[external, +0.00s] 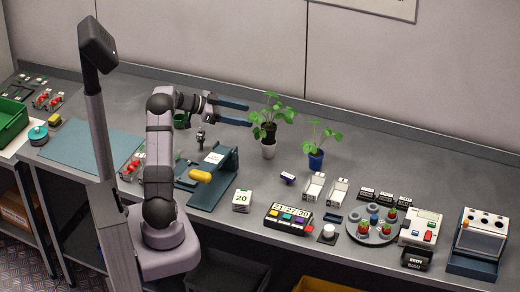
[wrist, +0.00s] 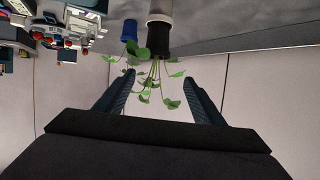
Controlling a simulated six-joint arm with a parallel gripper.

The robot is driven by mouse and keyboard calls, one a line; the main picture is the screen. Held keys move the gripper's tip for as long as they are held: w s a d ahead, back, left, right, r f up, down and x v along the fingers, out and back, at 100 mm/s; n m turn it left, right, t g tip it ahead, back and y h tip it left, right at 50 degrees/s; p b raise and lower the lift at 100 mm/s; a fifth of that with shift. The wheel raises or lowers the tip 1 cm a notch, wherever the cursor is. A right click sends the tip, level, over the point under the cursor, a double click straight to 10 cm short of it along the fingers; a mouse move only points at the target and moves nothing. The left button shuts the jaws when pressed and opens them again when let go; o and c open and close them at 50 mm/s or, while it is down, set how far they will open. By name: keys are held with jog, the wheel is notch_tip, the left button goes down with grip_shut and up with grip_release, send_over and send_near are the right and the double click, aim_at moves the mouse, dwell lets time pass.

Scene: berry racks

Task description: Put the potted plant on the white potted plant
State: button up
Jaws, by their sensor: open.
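A leafy green plant in a dark pot (external: 266,132) stands on top of a white pot (external: 268,151), roughly upright. In the wrist view, which is upside down, the dark pot (wrist: 157,39) meets the white pot (wrist: 160,9). I cannot tell how far it sits inside, and any plant in the white pot is hidden. My gripper (external: 249,115) is open and empty, left of the dark pot at about leaf height. In the wrist view the leaves show between and beyond its fingers (wrist: 160,76); the pots are clear of them.
Another plant in a blue pot (external: 316,160) stands close on the right. A blue stand (external: 212,188) with a yellow piece, a white 20 block (external: 242,200) and a clock (external: 288,218) lie nearer the front. The bench left of the white pot has free room.

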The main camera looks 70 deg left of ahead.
jog(key=w+d+r+y, duration=0.1)
jog(key=w, duration=0.2)
jog(key=w+d+r+y, duration=0.1)
jog(key=w, duration=0.2)
jog(key=w+d+r+n+y, duration=0.1)
jog(key=w+d, duration=0.1)
jog(key=w, duration=0.1)
jog(key=shift+w+r+t+y, duration=0.2)
jog(key=shift+w+t+y, duration=0.05)
jog(key=shift+t+y, duration=0.15)
jog(key=s+d+f+n+g+y, duration=0.1)
jog(key=s+d+f+g, duration=0.25)
jog(key=d, duration=0.45)
jog(key=s+d+f+n+g, duration=0.1)
jog(key=s+d+f+g, duration=0.1)
jog(key=s+d+f, duration=0.35)
jog(key=s+d+f+n+g+y, duration=0.1)
jog(key=s+d+f+g, duration=0.15)
jog(key=d, duration=0.75)
jog(key=s+d+f+g+h, duration=0.1)
jog(key=s+d+f+g, duration=0.1)
jog(key=s+d, duration=0.4)
jog(key=s+d+f+m+g+h, duration=0.1)
jog(key=s+d+g, duration=0.3)
jog(key=s, duration=0.6)
jog(key=d, duration=0.2)
jog(key=shift+s+d+f+h, duration=0.3)
jog(key=shift+d+f+h, duration=0.1)
